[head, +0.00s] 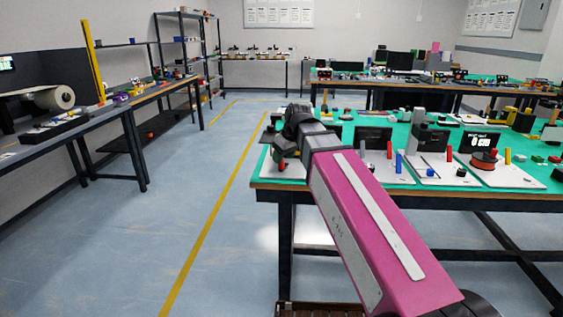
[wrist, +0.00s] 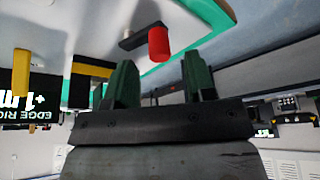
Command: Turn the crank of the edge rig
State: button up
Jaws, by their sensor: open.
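In the wrist view, which is upside down, the crank's red handle (wrist: 158,42) stands on a dark crank arm (wrist: 142,34) over a pale base. The edge rig's dark display (wrist: 28,112) shows part of its name at the left. My gripper (wrist: 158,66) is open, with its two dark green fingers apart. The red handle appears ahead of the fingertips, roughly between them in the picture, with no contact visible. In the head view, my gripper (head: 284,152) is at the near left corner of the green table; my arm hides most of the rig there.
Other rigs with displays, such as one with a red spool (head: 484,160), stand along the green-topped table (head: 400,194) to the right. Yellow-and-black parts (wrist: 92,68) are left of the crank in the wrist view. The floor aisle (head: 190,180) left of the table is clear.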

jog(key=v, duration=0.7)
jog(key=shift+r, duration=0.1)
